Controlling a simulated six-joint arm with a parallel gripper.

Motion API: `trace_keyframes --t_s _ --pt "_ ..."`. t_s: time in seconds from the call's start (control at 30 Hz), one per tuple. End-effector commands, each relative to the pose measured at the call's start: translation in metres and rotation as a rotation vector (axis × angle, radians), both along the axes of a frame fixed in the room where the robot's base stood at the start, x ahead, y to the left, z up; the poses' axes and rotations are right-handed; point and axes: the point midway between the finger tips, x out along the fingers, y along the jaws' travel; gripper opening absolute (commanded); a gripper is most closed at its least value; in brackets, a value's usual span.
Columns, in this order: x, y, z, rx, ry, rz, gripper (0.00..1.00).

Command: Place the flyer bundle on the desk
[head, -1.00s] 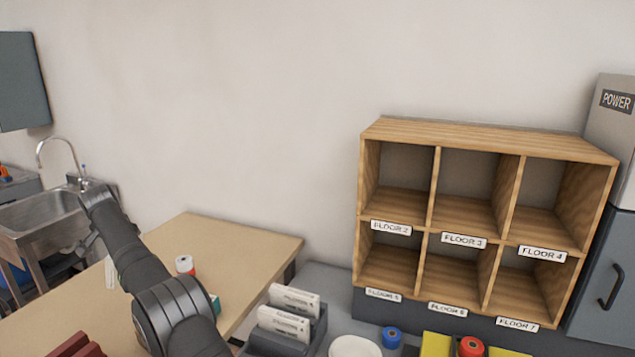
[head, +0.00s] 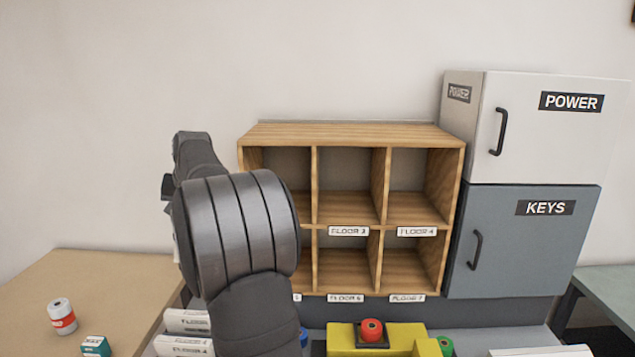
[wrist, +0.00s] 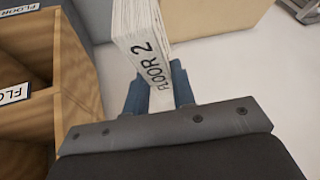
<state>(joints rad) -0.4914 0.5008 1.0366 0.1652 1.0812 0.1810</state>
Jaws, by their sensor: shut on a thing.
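My gripper (wrist: 158,90) is shut on a white bundle (wrist: 138,22) of papers marked FLOOR 2, seen in the wrist view. The bundle stands up between the two blue-grey fingers, its label side facing the camera. In the head view my arm hides the gripper and most of the bundle; only a thin pale strip shows beside the arm. A tan desk (head: 95,275) is at the left of the head view, and a grey-green tabletop (head: 615,285) is at the right edge. I cannot tell which one the task names.
A wooden pigeonhole unit (head: 350,134) with FLOOR labels stands behind my arm, its visible compartments empty. POWER (head: 540,130) and KEYS (head: 520,245) cabinets stand to its right.

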Motion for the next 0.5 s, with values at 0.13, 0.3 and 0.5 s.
trace_keyframes --t_s 0.13,0.3,0.5 --pt "-0.01 -0.083 0.011 0.002 -0.002 -0.018 0.0" --pt "-0.032 -0.152 0.014 0.001 -0.002 -0.026 0.0" --pt "-0.028 -0.211 -0.008 0.001 0.001 -0.048 0.0"
